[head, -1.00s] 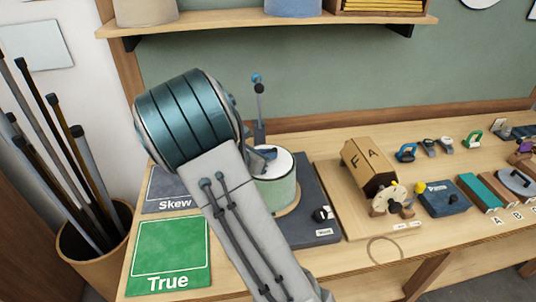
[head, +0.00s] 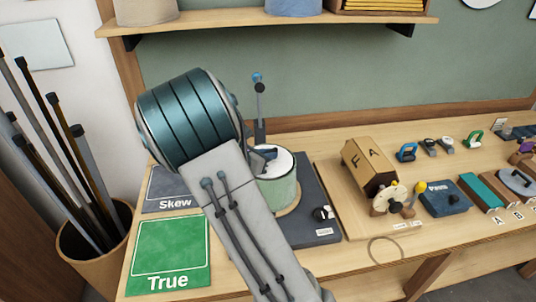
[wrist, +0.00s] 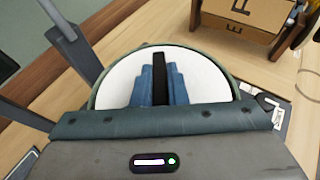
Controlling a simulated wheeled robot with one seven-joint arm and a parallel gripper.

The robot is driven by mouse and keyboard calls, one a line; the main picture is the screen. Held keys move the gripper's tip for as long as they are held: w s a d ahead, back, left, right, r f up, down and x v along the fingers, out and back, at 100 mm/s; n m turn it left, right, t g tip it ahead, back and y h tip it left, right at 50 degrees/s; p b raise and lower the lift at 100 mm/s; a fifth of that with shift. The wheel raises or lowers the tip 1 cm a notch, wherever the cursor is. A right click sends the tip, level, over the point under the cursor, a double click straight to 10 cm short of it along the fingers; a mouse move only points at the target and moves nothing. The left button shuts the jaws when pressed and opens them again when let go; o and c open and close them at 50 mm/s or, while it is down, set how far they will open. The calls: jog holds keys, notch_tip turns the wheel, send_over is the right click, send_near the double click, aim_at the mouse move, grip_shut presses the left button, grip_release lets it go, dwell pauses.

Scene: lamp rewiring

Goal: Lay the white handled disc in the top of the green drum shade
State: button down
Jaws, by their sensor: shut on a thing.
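The green drum shade (head: 279,193) stands on a dark base on the bench, partly behind my arm in the head view. The white handled disc (head: 284,162) lies at the shade's top. In the wrist view the disc (wrist: 207,78) sits within the green rim of the shade (wrist: 93,100), and its near half is hidden by my wrist. My gripper (wrist: 160,80) is over the disc, its blue fingers shut on the disc's dark handle. Whether the disc rests fully on the shade I cannot tell.
A dark upright post (head: 259,110) stands behind the shade. Right of it are a wooden box marked F and A (head: 369,168) and a dark blue box (head: 444,198). The green True mat (head: 168,255) and grey Skew mat (head: 172,190) lie at left.

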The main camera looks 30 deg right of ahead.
jog(key=c, duration=1.4)
grip_release()
jog(key=shift+o, duration=0.2)
jog(key=b+v, duration=0.2)
jog(key=v, duration=1.1)
jog(key=shift+a, duration=0.4)
jog(key=shift+s, duration=0.1)
